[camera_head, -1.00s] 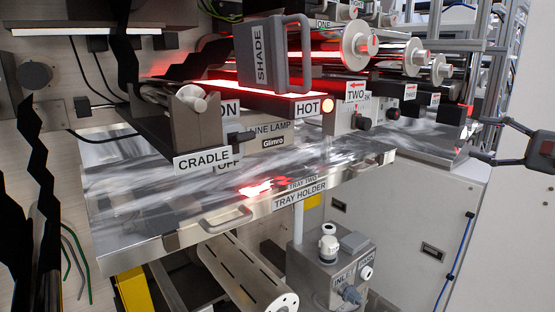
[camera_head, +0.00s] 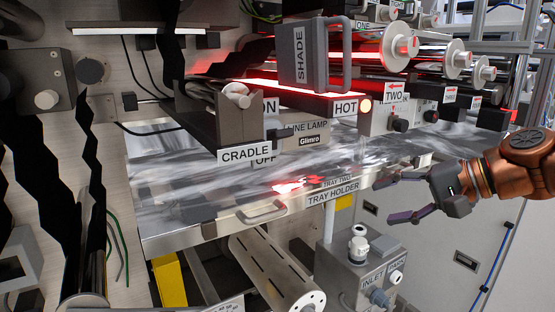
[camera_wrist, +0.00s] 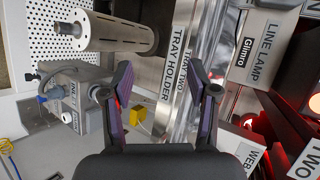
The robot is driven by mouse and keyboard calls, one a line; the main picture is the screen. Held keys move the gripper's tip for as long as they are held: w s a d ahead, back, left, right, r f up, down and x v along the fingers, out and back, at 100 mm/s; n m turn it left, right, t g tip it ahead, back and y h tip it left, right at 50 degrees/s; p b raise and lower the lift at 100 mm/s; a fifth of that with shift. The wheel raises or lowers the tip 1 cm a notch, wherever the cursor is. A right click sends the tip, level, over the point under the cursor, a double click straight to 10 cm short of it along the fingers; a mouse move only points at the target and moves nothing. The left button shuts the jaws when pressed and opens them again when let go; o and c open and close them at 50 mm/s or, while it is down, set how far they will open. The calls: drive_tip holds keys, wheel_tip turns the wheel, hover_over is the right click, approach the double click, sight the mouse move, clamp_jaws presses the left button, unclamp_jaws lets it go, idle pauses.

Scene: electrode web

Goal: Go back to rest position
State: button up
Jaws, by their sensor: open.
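My gripper (camera_head: 388,200) is at the right in the head view, in front of the right part of the tray holder (camera_head: 220,226). Its two fingers are spread, with nothing between them. In the wrist view my gripper (camera_wrist: 161,78) also shows open and empty, and the label plate of the tray holder (camera_wrist: 176,72) lies beyond the fingers. Whether the fingers touch the tray holder I cannot tell, but no contact shows. The orange and black wrist (camera_head: 515,165) runs off to the right edge.
Above the tray stand the cradle (camera_head: 230,130), the shade (camera_head: 309,57) and a red-glowing line lamp marked HOT. Below are a slotted roller (camera_head: 275,270) and the inlet unit (camera_head: 358,270). White cabinet fronts (camera_head: 450,235) lie behind my gripper.

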drive_tip(key=s+a+f+n+g+h, duration=0.25)
drive_tip(key=s+a+f, duration=0.2)
drive_tip(key=f, duration=0.25)
drive_tip(key=s+a+f+n+g+h, duration=0.1)
drive_tip(key=s+a+f+n+g, duration=0.2)
drive_tip(key=s+f, duration=0.35)
drive_tip(key=s+d+f+n+g+h, duration=0.1)
drive_tip(key=s+d+f+g+h, duration=0.15)
drive_tip(key=s+f, duration=0.5)
drive_tip(key=s+d+f+g+h, duration=0.1)
drive_tip(key=s+d+f+h, duration=0.25)
drive_tip(key=s+f, duration=0.45)
drive_tip(key=s+p+v, duration=0.1)
drive_tip(key=p+v, duration=0.6)
drive_tip(key=v, duration=0.1)
drive_tip(key=s+a+r+p+v, duration=0.1)
drive_tip(key=s+p+v, duration=0.1)
drive_tip(key=p+v, duration=0.4)
drive_tip(key=shift+s+a+r+t+p, duration=0.2)
drive_tip(key=shift+r+t+p, duration=0.2)
drive_tip(key=shift+r, duration=0.45)
